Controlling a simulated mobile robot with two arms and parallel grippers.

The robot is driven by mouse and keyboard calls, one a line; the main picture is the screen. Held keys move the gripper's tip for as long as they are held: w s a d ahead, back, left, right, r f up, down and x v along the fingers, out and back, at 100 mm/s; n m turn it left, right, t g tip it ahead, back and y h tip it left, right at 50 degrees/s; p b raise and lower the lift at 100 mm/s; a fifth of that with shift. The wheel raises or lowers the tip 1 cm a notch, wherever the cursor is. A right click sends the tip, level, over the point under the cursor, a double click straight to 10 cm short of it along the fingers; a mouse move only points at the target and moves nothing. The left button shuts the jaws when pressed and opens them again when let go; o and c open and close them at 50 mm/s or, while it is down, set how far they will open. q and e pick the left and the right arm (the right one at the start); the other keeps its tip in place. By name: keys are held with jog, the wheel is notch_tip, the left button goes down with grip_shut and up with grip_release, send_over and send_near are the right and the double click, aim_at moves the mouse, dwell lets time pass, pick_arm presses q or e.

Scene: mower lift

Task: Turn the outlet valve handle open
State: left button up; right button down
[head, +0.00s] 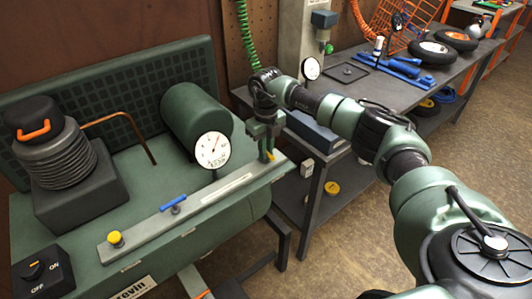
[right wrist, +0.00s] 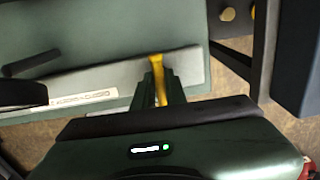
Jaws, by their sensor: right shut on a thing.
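A yellow valve handle (right wrist: 157,66) sits at the right end of the grey manifold strip (head: 200,200) on the green compressor. In the head view its yellow end (head: 270,155) shows just beside my right gripper (head: 265,150). The right gripper's fingers are shut on the yellow handle, one on each side, as the right wrist view shows. The handle's base is partly hidden by the fingers. A blue handle (head: 173,202) lies along the strip at its middle, and a yellow knob (head: 115,238) stands at its left end. My left gripper is not in view.
A round gauge (head: 213,149) stands just left of my right gripper, with a green tank (head: 196,118) behind it. A workbench (head: 400,88) with wheels and blue tools stands to the right. An on/off switch box (head: 42,272) is at the front left.

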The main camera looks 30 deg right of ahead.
jog(key=shift+n+b, duration=0.3)
jog(key=shift+n, duration=0.9)
jog(key=c, duration=1.5)
grip_release()
jog(key=shift+r, duration=0.1)
notch_tip(320, 180, up, 8)
jog(key=shift+f+b, duration=0.15)
jog(key=shift+b, duration=0.5)
